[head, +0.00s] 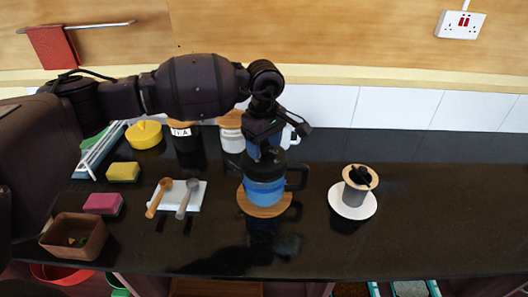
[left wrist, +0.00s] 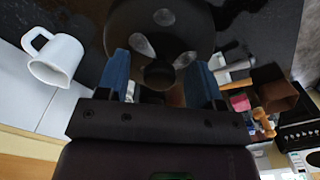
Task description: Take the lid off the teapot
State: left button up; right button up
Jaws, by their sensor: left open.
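The teapot (head: 264,192) is a blue see-through pot with a black handle on its right side, standing upright on a round wooden board (head: 262,211). Its dark round lid (head: 273,170) is on top, and also fills the top of the left wrist view (left wrist: 122,20). My left gripper (head: 262,153) points down just above the lid. In the left wrist view, the blue fingers of my left gripper (left wrist: 159,66) are open, one on each side of the lid's dark knob (left wrist: 158,77). Contact with the knob cannot be told. My right gripper is not in view.
A grey cup with a tan rim (head: 357,190) stands on a white saucer (head: 344,211) to the right. Two scoops lie on a white tray (head: 199,205) to the left. Jars (head: 187,138) and a white mug (left wrist: 56,59) stand behind. The counter's far right is clear.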

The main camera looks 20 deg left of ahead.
pick_arm(q)
jog(key=c, duration=1)
